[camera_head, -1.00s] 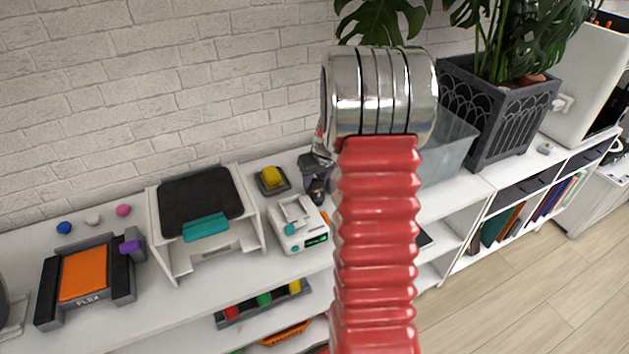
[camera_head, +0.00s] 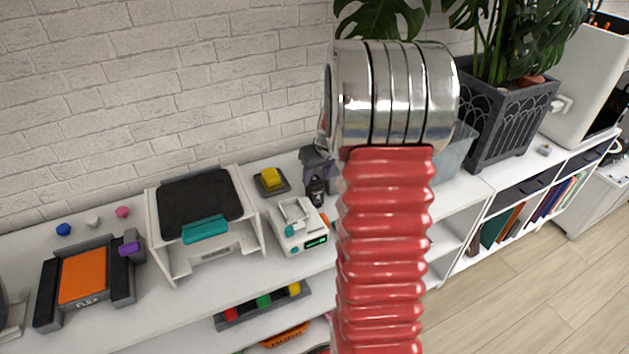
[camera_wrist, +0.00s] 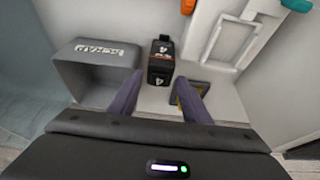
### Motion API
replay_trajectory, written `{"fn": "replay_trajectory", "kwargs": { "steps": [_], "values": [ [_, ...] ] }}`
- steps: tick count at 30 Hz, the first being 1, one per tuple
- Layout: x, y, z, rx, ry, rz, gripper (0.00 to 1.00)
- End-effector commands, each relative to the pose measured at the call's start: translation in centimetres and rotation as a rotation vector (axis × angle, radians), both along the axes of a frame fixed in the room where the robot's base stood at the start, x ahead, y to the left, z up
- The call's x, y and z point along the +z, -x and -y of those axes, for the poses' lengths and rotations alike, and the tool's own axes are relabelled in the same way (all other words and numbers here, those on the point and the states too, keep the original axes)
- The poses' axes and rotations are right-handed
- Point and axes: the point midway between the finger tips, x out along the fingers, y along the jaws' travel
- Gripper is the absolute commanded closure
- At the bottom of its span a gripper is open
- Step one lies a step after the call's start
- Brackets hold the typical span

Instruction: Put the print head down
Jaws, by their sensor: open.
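The print head (camera_wrist: 160,68), a small black block marked 4, stands upright on the white shelf top in the wrist view. It also shows in the head view (camera_head: 317,191), right of the white machine. My gripper (camera_wrist: 158,92) is open in the wrist view. Its two dark purple fingers are spread left and right, with the print head between and just beyond their tips. In the head view my gripper (camera_head: 317,160) is just above and behind the print head, partly hidden by my arm. Whether a finger touches the print head cannot be told.
A dark grey scrap bin (camera_wrist: 95,70) stands close left in the wrist view. A white machine (camera_head: 298,228) and a dark pad with a yellow block (camera_head: 271,180) are near. A planter (camera_head: 505,115) stands right. An orange-topped unit (camera_head: 83,278) is far left.

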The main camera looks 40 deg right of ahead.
Motion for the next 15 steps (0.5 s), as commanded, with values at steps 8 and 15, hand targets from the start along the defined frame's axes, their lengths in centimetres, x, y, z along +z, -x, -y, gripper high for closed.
{"fn": "replay_trajectory", "kwargs": {
  "steps": [8, 15],
  "values": [
    [4.1, 1.6, -0.4, 0.000, 0.003, 0.002, 0.56],
    [6.6, 2.6, -0.7, 0.001, 0.002, 0.001, 0.56]
  ]
}}
